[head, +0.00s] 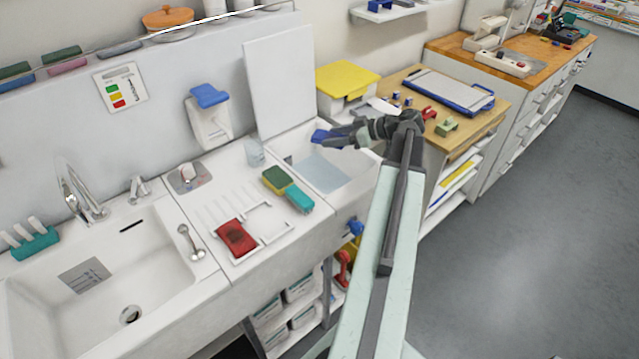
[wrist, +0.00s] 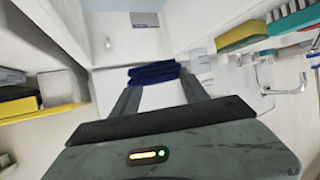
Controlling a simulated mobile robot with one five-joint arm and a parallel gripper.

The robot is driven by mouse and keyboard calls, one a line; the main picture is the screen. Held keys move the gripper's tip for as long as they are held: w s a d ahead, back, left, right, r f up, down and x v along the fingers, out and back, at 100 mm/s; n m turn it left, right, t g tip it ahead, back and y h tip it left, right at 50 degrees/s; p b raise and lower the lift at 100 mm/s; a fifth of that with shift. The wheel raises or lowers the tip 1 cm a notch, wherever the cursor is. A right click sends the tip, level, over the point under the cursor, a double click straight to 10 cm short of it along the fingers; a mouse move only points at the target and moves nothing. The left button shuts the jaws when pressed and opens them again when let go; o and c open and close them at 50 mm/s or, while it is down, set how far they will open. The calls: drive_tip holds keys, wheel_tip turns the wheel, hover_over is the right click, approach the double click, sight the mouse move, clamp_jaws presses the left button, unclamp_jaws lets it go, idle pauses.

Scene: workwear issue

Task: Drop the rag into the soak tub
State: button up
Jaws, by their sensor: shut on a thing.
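The rag is a dark blue folded piece (head: 319,136), and it also shows in the wrist view (wrist: 154,73) between the fingertips. My gripper (head: 328,137) is shut on it; it also shows in the wrist view (wrist: 155,82). The soak tub (head: 352,164) is the white basin right of the sponges, with a pale blue-grey patch at its bottom and a white lid standing up behind it. In the head view the gripper and rag appear above the tub's back part. The rag looks clear of the tub bottom; its exact height I cannot tell.
A red item (head: 236,238) lies in a white tray. A yellow-lidded box (head: 347,80) stands behind right. A larger sink (head: 150,262) is at left.

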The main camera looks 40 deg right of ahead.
wheel_tip(320, 180, down, 6)
drive_tip(key=b, duration=0.6)
drive_tip(key=o, duration=1.5)
drive_tip(key=shift+c, duration=0.2)
drive_tip(key=p+v, duration=0.3)
drive_tip(key=v, duration=0.5)
